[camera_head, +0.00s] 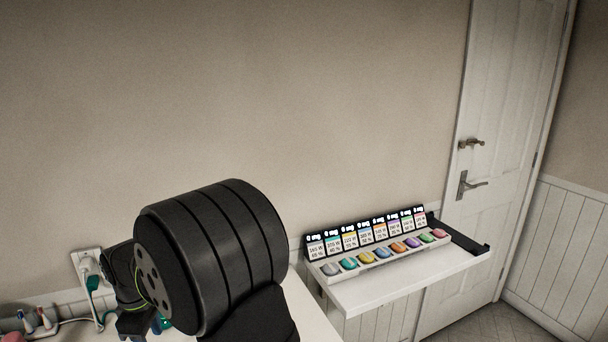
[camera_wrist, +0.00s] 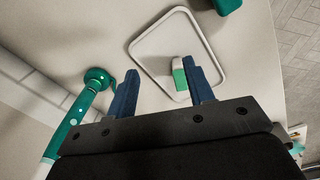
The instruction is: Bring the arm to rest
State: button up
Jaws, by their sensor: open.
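My gripper (camera_wrist: 161,84) shows in the wrist view with its two blue fingers spread wide apart. It is open, and nothing is clamped between the fingers. A small green and white block (camera_wrist: 179,76) shows beside the right finger, over a white-rimmed tray (camera_wrist: 146,39); I cannot tell whether the finger touches it.
A green object (camera_wrist: 228,5) is at the top edge. In the head view, a shelf (camera_head: 375,290) holds a rack of coloured samples (camera_head: 384,252), near a white door (camera_head: 500,130). A plugged socket (camera_head: 88,262) is at left.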

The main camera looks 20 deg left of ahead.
jog(key=w+d+r, duration=0.3)
jog(key=d, duration=0.1)
jog(key=w+a+f+n, duration=0.1)
jog(key=a+n, duration=0.1)
jog(key=a, duration=0.6)
jog(key=w+a+n, duration=0.2)
jog(key=a+n, duration=0.1)
jog(key=a, duration=0.5)
jog(key=s+a+f, duration=0.4)
jog(key=s+a, duration=0.1)
jog(key=s+a+f, duration=0.2)
jog(key=s, duration=0.1)
jog(key=shift+a+f, duration=0.4)
jog(key=shift+w, duration=0.1)
jog(key=w+d+r+m, duration=0.1)
jog(key=w+d+r, duration=0.2)
jog(key=d, duration=0.4)
jog(key=w+d+r+m, duration=0.1)
jog(key=w+d+r, duration=0.3)
jog(key=d, duration=0.3)
jog(key=shift+r, duration=0.35)
jog(key=shift+a, duration=0.15)
